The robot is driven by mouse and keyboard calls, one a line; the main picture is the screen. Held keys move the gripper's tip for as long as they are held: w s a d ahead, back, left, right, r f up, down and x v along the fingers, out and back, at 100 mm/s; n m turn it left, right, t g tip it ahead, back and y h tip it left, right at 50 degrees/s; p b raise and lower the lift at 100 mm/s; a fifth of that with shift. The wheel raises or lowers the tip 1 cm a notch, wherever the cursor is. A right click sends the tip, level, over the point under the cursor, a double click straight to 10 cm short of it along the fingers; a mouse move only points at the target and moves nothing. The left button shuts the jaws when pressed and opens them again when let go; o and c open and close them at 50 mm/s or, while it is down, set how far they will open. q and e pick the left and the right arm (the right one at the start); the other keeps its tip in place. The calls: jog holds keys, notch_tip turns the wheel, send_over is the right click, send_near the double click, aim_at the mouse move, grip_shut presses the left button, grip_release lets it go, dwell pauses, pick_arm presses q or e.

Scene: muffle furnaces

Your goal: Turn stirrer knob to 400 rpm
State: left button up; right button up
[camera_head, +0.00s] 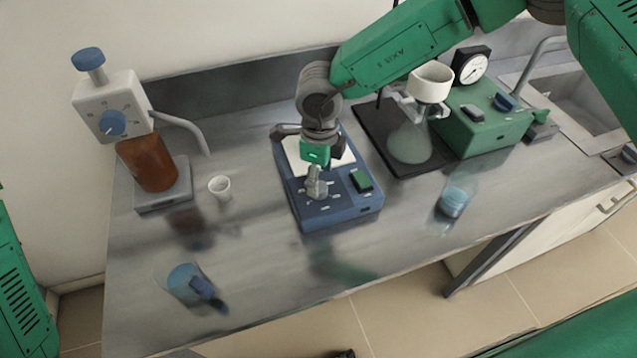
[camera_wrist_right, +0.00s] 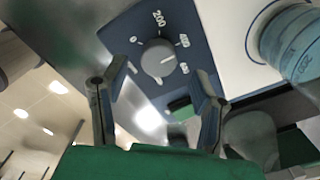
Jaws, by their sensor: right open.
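The blue stirrer (camera_head: 345,212) with a white top plate (camera_head: 345,165) stands mid-bench in the head view. Its round grey knob (camera_wrist_right: 158,58) shows in the right wrist view on a blue panel with white markings, 200 at the top. The knob's white pointer line faces right, seemingly between the two right-hand numbers; these are hard to read. My right gripper (camera_head: 315,186) is over the front of the stirrer, pointing down. In the wrist view its fingers (camera_wrist_right: 162,76) are open, one to each side of the knob and apart from it.
A green button (camera_head: 361,181) is right of the gripper. A blue-tinted glass vessel (camera_wrist_right: 294,42) stands close by. The dispenser with brown bottle (camera_head: 148,163), small white cup (camera_head: 220,187), two blue-filled beakers (camera_head: 185,282) (camera_head: 453,202) and filter flask (camera_head: 410,143) surround the stirrer. Front-centre bench is clear.

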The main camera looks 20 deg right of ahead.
notch_tip(320, 180, up, 8)
jog(key=shift+w, duration=0.15)
jog(key=shift+r, duration=0.1)
dwell(0.4)
